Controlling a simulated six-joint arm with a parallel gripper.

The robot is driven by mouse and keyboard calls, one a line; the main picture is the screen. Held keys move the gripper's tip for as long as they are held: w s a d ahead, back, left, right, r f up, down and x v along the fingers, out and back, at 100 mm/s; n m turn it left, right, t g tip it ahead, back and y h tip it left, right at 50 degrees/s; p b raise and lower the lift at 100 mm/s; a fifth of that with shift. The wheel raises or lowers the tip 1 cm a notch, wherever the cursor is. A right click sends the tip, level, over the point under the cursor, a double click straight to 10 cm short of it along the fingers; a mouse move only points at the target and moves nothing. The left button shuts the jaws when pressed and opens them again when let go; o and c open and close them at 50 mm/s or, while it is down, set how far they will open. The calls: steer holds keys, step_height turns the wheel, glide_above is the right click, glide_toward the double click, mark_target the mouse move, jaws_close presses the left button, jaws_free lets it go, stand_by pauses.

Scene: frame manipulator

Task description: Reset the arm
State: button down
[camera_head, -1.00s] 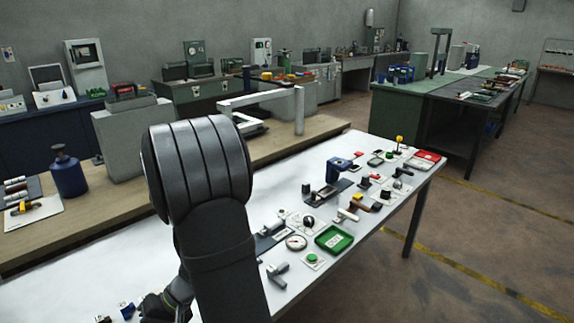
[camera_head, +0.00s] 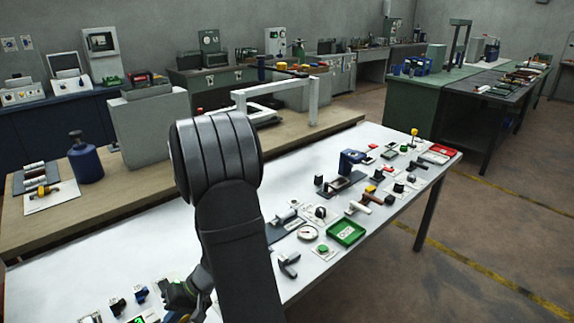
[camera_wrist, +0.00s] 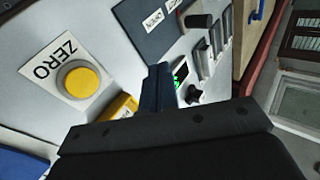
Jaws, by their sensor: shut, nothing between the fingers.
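My dark ribbed arm (camera_head: 215,155) rises in the middle of the head view and hides part of the white table behind it. My gripper (camera_head: 182,298) hangs low over the near left part of the table, partly hidden by my arm. In the wrist view my gripper (camera_wrist: 156,88) is shut and empty, its dark body filling the bottom. A round yellow button (camera_wrist: 80,82) on a white plate marked ZERO lies left of the fingers, apart from them. A lit green display (camera_wrist: 181,76) and a black knob (camera_wrist: 194,95) lie just beyond the fingers.
The white table (camera_head: 130,250) holds a green tray (camera_head: 346,232), a gauge (camera_head: 308,233), a blue-topped device (camera_head: 350,162) and several small controls. A blue bottle (camera_head: 86,162) stands on the wooden bench behind. The table's left middle is clear.

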steer(key=r+v, duration=0.1)
steer(key=v, duration=0.8)
steer(key=s+a+r+n+h, duration=0.3)
steer(key=a+r+n, duration=0.3)
steer(key=n, duration=0.4)
steer(key=shift+s+a+r+h, duration=0.4)
steer(key=shift+r+h, duration=0.3)
steer(key=shift+h, duration=0.2)
steer(key=c, duration=2.1)
jaws_free()
